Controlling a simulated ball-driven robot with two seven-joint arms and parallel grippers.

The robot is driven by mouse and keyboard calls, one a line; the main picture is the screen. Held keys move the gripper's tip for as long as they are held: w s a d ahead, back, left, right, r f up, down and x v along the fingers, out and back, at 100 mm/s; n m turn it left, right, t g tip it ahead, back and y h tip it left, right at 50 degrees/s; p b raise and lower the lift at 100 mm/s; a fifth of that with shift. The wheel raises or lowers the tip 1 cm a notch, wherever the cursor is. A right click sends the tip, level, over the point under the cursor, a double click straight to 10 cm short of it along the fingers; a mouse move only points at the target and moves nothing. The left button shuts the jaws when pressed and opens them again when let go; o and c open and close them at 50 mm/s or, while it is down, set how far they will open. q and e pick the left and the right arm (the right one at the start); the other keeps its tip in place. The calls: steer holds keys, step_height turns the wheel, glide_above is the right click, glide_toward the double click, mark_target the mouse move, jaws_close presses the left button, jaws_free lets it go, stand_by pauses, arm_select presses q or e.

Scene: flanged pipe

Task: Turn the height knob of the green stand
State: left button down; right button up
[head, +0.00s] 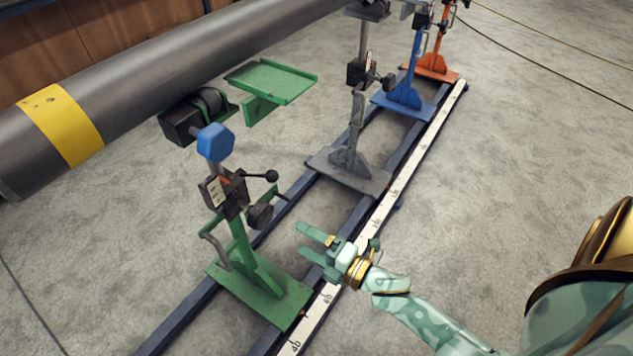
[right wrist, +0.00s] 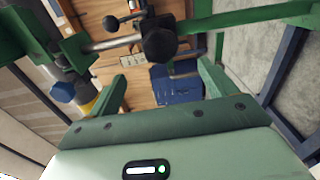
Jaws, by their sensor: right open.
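The green stand (head: 262,285) is at the left centre of the head view, upright on the rails. A dark round knob (head: 260,216) sticks out from the right of its clamp block; I take it for the height knob. In the right wrist view a dark knob (right wrist: 160,45) lies ahead, roughly between the fingers. My right gripper (head: 302,240) is open and empty, to the right of the stand and apart from the knob, fingers pointing towards it. Its fingers also frame the lower middle of the right wrist view (right wrist: 161,88). My left gripper is not in view.
A ball-ended lever (head: 262,176) and a blue hexagonal piece (head: 215,142) sit above the knob. The grey pipe (head: 170,75) with its yellow band runs overhead at left. Grey (head: 348,170), blue (head: 403,97) and orange (head: 435,66) stands follow along the rails.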

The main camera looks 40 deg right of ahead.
steer(key=shift+s+d, duration=0.2)
steer(key=shift+s, duration=0.4)
